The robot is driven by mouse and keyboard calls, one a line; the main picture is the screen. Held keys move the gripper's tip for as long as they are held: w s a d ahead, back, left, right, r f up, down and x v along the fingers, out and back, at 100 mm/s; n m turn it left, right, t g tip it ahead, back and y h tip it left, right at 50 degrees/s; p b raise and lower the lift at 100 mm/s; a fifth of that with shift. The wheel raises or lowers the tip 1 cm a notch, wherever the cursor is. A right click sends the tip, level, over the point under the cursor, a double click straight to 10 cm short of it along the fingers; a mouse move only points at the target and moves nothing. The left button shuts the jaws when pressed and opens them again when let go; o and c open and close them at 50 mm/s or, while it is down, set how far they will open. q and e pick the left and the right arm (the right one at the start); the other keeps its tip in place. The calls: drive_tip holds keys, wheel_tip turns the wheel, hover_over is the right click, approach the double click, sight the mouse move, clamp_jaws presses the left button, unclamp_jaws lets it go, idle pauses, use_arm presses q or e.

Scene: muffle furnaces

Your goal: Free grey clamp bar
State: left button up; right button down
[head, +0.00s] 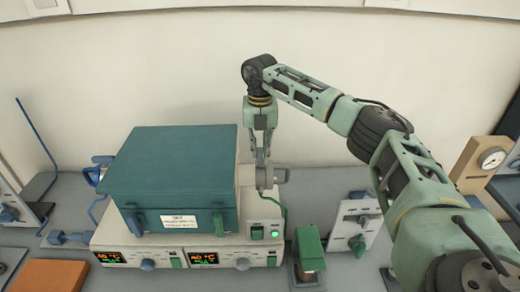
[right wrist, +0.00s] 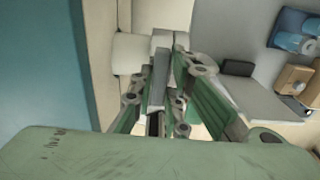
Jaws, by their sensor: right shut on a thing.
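The teal furnace box (head: 168,178) sits on a cream base with lit displays. A grey clamp bar (head: 262,178) is at its right side, beside a light grey cylindrical fitting (head: 281,176). My right gripper (head: 264,160) comes down from above and is shut on the bar. In the right wrist view, the grey bar (right wrist: 161,78) lies between the fingers of my right gripper (right wrist: 163,60); the fingers hide part of it. Whether the bar still touches the furnace I cannot tell. My left gripper is not in view.
The cream base (head: 240,250) has knobs and a green-lit switch. A green-topped block (head: 309,248) and a tilted control panel (head: 357,225) stand to its right. A wooden gauge box (head: 480,165) is far right, an orange-brown slab (head: 48,274) front left. The wall is close behind.

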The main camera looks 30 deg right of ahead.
sight(260, 153)
drive_tip(key=shift+w+d+r, duration=0.1)
drive_tip(key=shift+w+r, duration=0.1)
drive_tip(key=shift+r, duration=0.1)
drive_tip(key=c, duration=2.1)
unclamp_jaws()
drive_tip(key=o, duration=0.4)
drive_tip(key=shift+s+f, duration=0.1)
drive_tip(key=shift+f, duration=0.05)
wheel_tip(260, 153, up, 12)
drive_tip(key=shift+f, duration=0.1)
drive_tip(key=shift+s, duration=0.1)
